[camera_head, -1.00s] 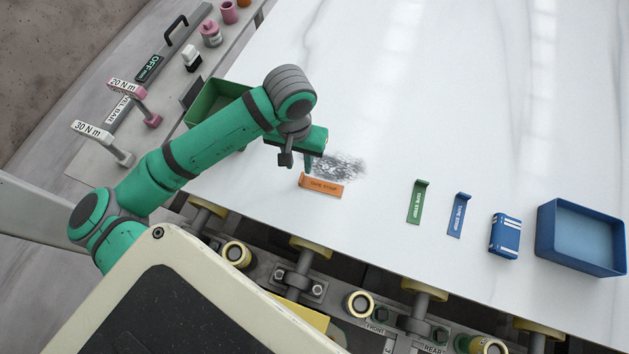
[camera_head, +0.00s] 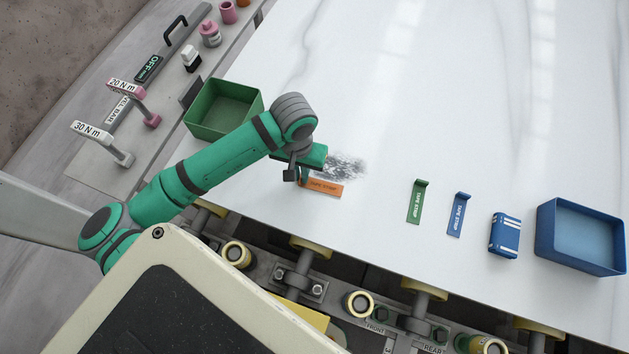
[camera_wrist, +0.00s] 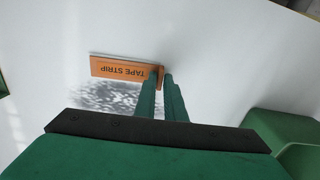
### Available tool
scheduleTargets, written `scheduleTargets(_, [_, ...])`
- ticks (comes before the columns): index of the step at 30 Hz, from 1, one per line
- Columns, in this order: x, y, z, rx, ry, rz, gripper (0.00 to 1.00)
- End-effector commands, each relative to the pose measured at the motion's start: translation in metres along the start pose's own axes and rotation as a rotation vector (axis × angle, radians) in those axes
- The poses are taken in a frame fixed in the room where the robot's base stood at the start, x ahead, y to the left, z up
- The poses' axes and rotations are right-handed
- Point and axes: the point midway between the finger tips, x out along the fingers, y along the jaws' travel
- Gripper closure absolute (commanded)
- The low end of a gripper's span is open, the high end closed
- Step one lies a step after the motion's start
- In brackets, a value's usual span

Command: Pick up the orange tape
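The orange tape (camera_head: 325,188) is a flat strip marked "TAPE STRIP" with a small upturned end, lying on the white stone slab beside a dark speckled patch. In the wrist view the orange tape (camera_wrist: 122,69) shows its upturned end between my fingertips. My gripper (camera_head: 297,178) is low at the tape's left end. In the wrist view my gripper (camera_wrist: 161,78) has its fingers close together, with no clear gap beside the tab, so it looks shut on it. The tape looks still flat on the slab.
A green tape strip (camera_head: 417,203), a blue tape strip (camera_head: 459,215), a blue box (camera_head: 504,235) and a blue tray (camera_head: 578,262) stand to the right. A green tray (camera_head: 247,135) is behind my arm. The slab's front edge is close; its middle is clear.

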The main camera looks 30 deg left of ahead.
Motion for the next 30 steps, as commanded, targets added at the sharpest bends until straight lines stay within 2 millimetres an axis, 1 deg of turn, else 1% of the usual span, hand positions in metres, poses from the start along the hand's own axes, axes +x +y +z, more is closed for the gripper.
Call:
scheduleTargets(11, [-0.001, -0.001, 0.0, -0.001, 0.0, 0.0, 1.0])
scheduleTargets(17, [-0.008, -0.001, -0.001, -0.002, 0.002, 0.001, 1.0])
scheduleTargets(20, [-0.02, -0.001, -0.001, -0.001, 0.004, 0.0, 1.0])
scheduleTargets(22, [-0.033, 0.0, -0.001, 0.002, 0.005, -0.001, 1.0])
scheduleTargets(26, [-0.059, -0.019, 0.015, -0.004, 0.005, -0.002, 1.0])
scheduleTargets(30, [-0.091, -0.038, 0.033, -0.004, 0.004, -0.004, 1.0])
